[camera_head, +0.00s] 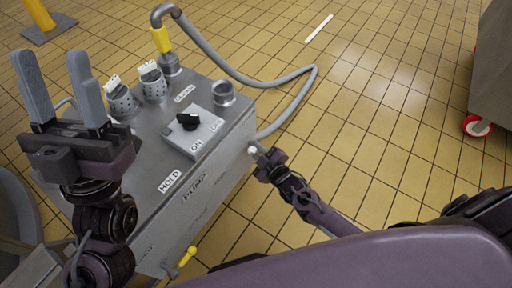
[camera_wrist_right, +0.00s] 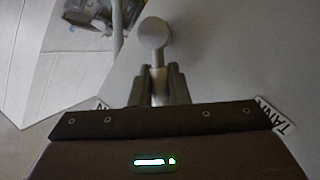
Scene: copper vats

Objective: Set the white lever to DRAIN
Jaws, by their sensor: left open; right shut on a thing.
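The white lever (camera_head: 252,150) sticks out from the right side of the grey pump box (camera_head: 215,190); its round knob (camera_wrist_right: 154,33) and thin stem show in the right wrist view. My right gripper (camera_head: 264,161) is shut on the lever, and its fingers (camera_wrist_right: 159,85) close around the stem below the knob. A label reading TANK (camera_wrist_right: 276,114) lies right of the lever; another label at the left is mostly hidden. I cannot read DRAIN in either view. My left gripper (camera_head: 68,98) is open and empty, raised over the left of the box.
The box top carries a black switch (camera_head: 188,121), a HOLD label (camera_head: 170,181) and several capped fittings. A grey hose (camera_head: 290,75) loops behind and right of the box. A yellow valve handle (camera_head: 187,256) sticks out in front.

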